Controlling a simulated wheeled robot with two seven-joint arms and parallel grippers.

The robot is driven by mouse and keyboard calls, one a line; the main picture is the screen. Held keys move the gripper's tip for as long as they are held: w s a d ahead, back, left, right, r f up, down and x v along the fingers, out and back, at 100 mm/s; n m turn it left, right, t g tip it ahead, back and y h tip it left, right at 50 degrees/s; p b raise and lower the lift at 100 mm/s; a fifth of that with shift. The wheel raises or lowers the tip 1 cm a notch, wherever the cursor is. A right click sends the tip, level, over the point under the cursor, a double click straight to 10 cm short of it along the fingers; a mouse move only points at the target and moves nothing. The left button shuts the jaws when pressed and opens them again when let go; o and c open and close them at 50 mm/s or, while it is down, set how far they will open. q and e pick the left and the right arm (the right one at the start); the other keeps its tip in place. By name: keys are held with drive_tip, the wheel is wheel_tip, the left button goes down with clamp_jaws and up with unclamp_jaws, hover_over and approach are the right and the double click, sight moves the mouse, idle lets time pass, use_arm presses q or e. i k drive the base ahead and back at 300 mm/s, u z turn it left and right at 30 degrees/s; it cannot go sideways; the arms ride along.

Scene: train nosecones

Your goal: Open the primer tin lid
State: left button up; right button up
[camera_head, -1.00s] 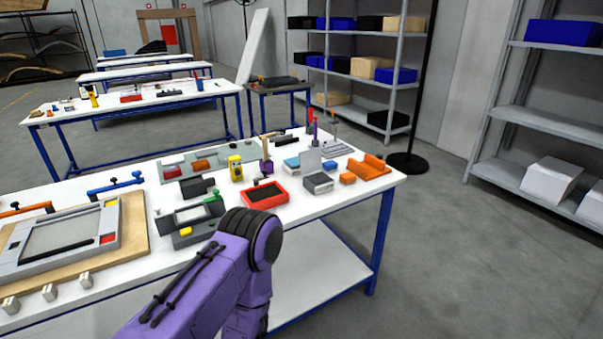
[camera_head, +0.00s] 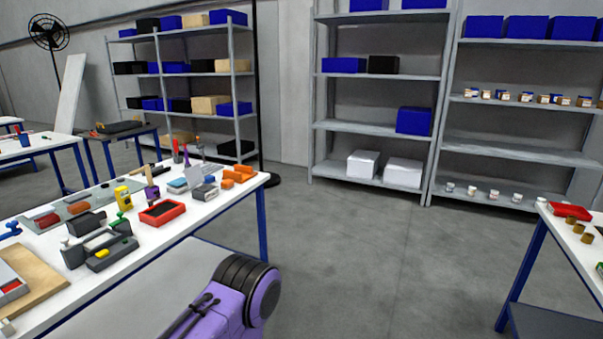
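I cannot pick out a primer tin for sure. Small white tins (camera_head: 494,195) stand in a row on a low shelf at the right. Small brown and white containers (camera_head: 526,97) stand on a higher shelf there. Several small brown-gold cylinders (camera_head: 578,227) stand on the table at the right edge. Labels are too small to read, and I cannot tell a lid on any of them. One purple arm link of mine shows at the bottom middle. Neither of my grippers is in view.
The white workbench (camera_head: 172,232) at left carries tools, a red tray (camera_head: 162,212) and orange blocks (camera_head: 238,175). Grey shelving (camera_head: 375,127) stands at the back. The right table also holds a red item (camera_head: 569,211). The grey floor (camera_head: 390,250) between the tables is clear.

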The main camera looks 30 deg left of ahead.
sight(193, 175)
drive_tip(key=z, duration=0.05)
drive_tip(key=i, duration=3.9)
drive_tip(key=u, duration=0.95)
drive_tip(key=i, duration=0.95)
drive_tip(key=u, duration=0.85)
